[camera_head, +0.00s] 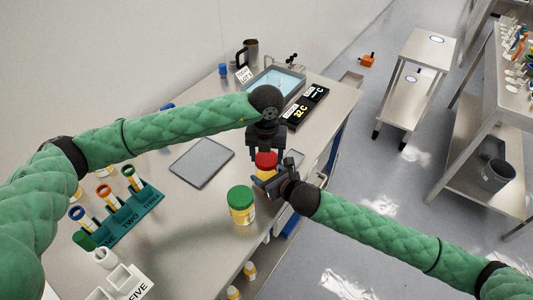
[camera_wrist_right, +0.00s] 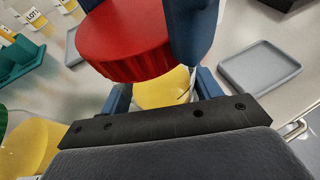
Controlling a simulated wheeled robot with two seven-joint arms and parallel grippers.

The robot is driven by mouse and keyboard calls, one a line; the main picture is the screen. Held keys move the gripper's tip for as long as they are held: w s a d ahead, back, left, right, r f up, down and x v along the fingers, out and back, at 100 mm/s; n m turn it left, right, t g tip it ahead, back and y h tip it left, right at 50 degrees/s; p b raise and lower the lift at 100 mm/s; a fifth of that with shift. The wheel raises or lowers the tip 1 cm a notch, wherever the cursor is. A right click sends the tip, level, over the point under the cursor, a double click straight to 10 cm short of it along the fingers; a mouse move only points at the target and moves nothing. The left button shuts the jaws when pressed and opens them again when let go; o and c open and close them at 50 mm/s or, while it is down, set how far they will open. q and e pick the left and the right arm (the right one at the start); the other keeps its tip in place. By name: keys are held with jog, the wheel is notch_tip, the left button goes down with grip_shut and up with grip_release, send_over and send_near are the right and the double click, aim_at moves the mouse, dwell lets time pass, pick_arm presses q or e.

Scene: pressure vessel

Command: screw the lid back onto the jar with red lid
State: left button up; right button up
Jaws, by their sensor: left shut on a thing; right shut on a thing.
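The jar with red lid is at the table's right edge in the head view. Its yellow body (camera_head: 265,173) also shows in the right wrist view (camera_wrist_right: 160,88). The red lid (camera_head: 266,159) is above the body and fills the upper left of the right wrist view (camera_wrist_right: 125,42). My left gripper (camera_head: 266,152) points down from above and is shut on the red lid. My right gripper (camera_head: 268,180) comes from the right and is shut on the jar body. The rim is hidden behind the lid, so I cannot tell whether lid and body touch.
A jar with a green lid (camera_head: 241,205) stands close by, left of my right gripper. A grey tray (camera_head: 202,162) lies behind it. A teal tube rack (camera_head: 130,215) is at the left, and dark display panels (camera_head: 302,107) are behind my left gripper.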

grip_shut()
pick_arm(q)
jog(key=m, duration=0.3)
jog(key=shift+m, duration=0.4)
jog(key=m, duration=0.8)
jog(key=shift+m, duration=0.3)
jog(key=m, duration=0.5)
jog(key=shift+w+m, duration=0.1)
jog(key=shift+m, duration=0.2)
jog(key=m, duration=1.2)
jog(key=shift+m, duration=0.3)
jog(key=m, duration=0.5)
jog(key=o, duration=1)
jog(key=shift+o, duration=0.2)
notch_tip(320, 180, up, 12)
